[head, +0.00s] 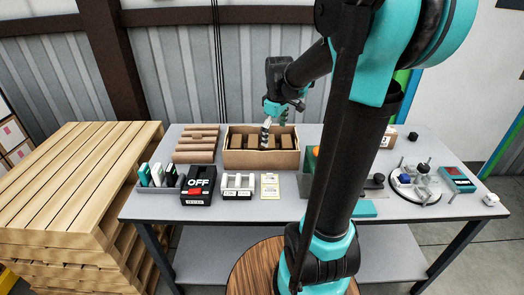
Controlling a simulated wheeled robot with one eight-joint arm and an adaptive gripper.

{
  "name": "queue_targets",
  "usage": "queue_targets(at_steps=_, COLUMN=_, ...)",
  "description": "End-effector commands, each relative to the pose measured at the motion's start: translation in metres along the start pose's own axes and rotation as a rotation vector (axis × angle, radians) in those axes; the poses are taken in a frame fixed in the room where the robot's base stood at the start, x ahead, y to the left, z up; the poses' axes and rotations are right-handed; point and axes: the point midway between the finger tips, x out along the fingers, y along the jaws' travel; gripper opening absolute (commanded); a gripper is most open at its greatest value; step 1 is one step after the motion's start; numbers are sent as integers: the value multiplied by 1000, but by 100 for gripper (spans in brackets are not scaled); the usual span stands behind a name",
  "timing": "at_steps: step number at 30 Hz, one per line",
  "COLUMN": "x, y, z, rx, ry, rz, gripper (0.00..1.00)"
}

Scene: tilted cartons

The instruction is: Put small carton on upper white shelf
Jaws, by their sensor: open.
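An open cardboard box (262,160) stands at the back middle of the table and holds several small brown cartons (283,142), some leaning. My gripper (265,135) points down into this box from above, between or just over the small cartons. Its fingers are small in the picture and it appears open and empty. Whether a finger touches a carton cannot be told. Another small carton (387,138) stands at the back right, partly behind my arm. No separate upper white shelf is clear; the pale table top (250,210) lies over a pale lower shelf (215,265).
A white holder (238,185) stands in front. A round tray (415,190) is at right.

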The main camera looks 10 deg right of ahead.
Motion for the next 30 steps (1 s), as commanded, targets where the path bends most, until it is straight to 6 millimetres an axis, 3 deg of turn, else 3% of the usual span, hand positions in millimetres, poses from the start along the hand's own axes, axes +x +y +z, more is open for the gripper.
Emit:
queue_targets(at_steps=3, x=-17, y=34, z=-26, rx=-178, ry=-30, rz=-39, gripper=100)
queue_targets(at_steps=7, x=-30, y=61, z=-47, rx=-354, ry=-53, rz=-83, gripper=100)
queue_targets(at_steps=12, x=-41, y=82, z=-63, rx=-502, ry=-65, rz=-122, gripper=100)
queue_targets(at_steps=16, x=-41, y=87, z=-67, rx=-546, ry=-67, rz=-134, gripper=100)
queue_targets(at_steps=20, x=-26, y=86, z=-66, rx=-552, ry=-68, rz=-135, gripper=100)
queue_targets(at_steps=30, x=40, y=78, z=-60, rx=-550, ry=-67, rz=-134, gripper=100)
